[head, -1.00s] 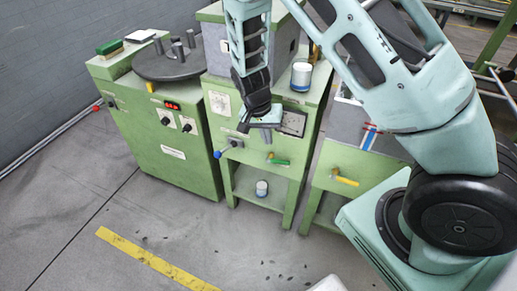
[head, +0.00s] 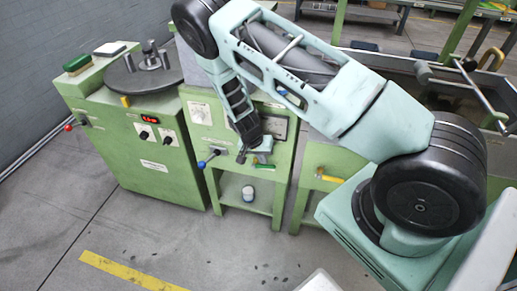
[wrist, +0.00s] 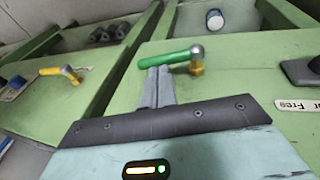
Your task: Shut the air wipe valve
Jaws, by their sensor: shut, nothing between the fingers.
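A valve with a green lever handle (wrist: 165,58) and brass body (wrist: 196,67) is on the green machine front in the wrist view. The lever lies roughly sideways. The lever also shows in the head view (head: 265,167). A second valve with a yellow lever (wrist: 50,71) is on the neighbouring panel, also in the head view (head: 328,178). No label naming the air wipe is readable. My gripper (wrist: 158,76) is shut and empty, its tips close by the green lever; I cannot tell whether they touch it. In the head view the fingers are hard to make out.
A blue-knobbed lever (head: 203,163) sits left of the green valve, and a red-knobbed lever (head: 68,128) farther left. A white canister (head: 248,193) stands on the shelf below. A partly cut-off label (wrist: 294,106) is at the wrist view's right. The floor in front is open.

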